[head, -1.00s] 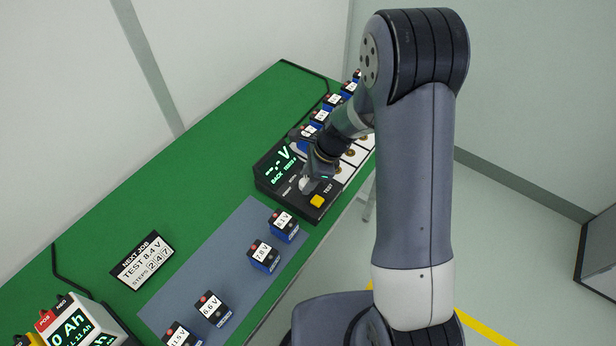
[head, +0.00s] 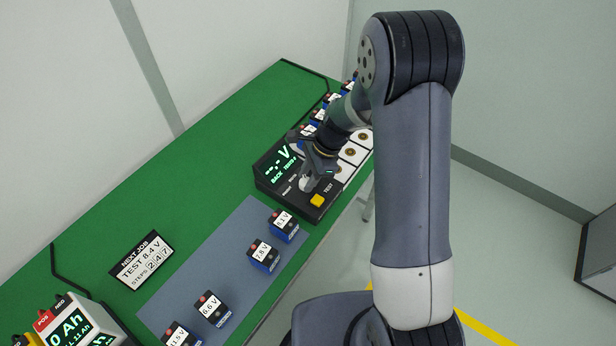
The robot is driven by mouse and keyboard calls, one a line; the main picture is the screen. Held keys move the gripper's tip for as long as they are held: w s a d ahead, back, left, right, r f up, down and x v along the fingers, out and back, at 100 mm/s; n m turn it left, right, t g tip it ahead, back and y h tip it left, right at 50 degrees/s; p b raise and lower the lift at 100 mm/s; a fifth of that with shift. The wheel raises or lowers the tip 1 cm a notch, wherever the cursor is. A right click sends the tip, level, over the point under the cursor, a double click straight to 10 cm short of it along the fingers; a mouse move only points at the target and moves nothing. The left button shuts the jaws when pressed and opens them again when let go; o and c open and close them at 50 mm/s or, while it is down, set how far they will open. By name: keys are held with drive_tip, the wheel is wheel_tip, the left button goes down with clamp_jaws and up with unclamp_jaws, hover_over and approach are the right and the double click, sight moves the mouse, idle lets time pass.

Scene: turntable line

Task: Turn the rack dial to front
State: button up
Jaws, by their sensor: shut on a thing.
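The rack dial (head: 306,184) is a pale knob on the black tester box (head: 268,189), beside a yellow TEST button (head: 317,200). My gripper (head: 310,177) points down at the box and is shut on the dial; its fingers partly cover the knob. The box's lit display (head: 281,165) reads dashes and V, with BACK in smaller letters below. The dial's pointer direction is too small to make out.
Several blue battery blocks stand on a grey mat (head: 235,250), and others in a row behind my wrist. A NEXT JOB sign (head: 142,260) reads TEST 8.4 V. A white meter (head: 75,325) stands at the lower left. Green table (head: 210,150) is bare toward the back.

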drive_tip(key=n, duration=0.2)
drive_tip(key=n+g, duration=0.1)
drive_tip(key=n, duration=0.1)
drive_tip(key=shift+w+n+g+h+b, duration=0.15)
drive_tip(key=shift+n+g+h+b, duration=0.15)
drive_tip(key=shift+h+b, duration=0.1)
drive_tip(key=n+g+h, duration=0.1)
drive_tip(key=n, duration=0.3)
drive_tip(key=shift+a+n+b, duration=0.15)
drive_tip(key=shift+n+b, duration=0.15)
drive_tip(key=shift+b, duration=0.05)
drive_tip(key=n+h, duration=0.1)
drive_tip(key=n, duration=0.1)
drive_tip(key=n+h, duration=0.1)
drive_tip(key=n, duration=0.1)
drive_tip(key=shift+w+a+g+b, duration=0.1)
drive_tip(key=shift+a+g+b, duration=0.05)
drive_tip(key=shift+g+b, duration=0.2)
drive_tip(key=shift+n+h, duration=0.6)
drive_tip(key=shift+n, duration=1.3)
drive_tip(key=o, duration=1)
drive_tip(key=b+v, duration=0.1)
drive_tip(key=v, duration=0.9)
drive_tip(key=shift+w+a+r, duration=0.1)
drive_tip(key=shift+a+r, duration=0.05)
drive_tip(key=shift+r, duration=0.25)
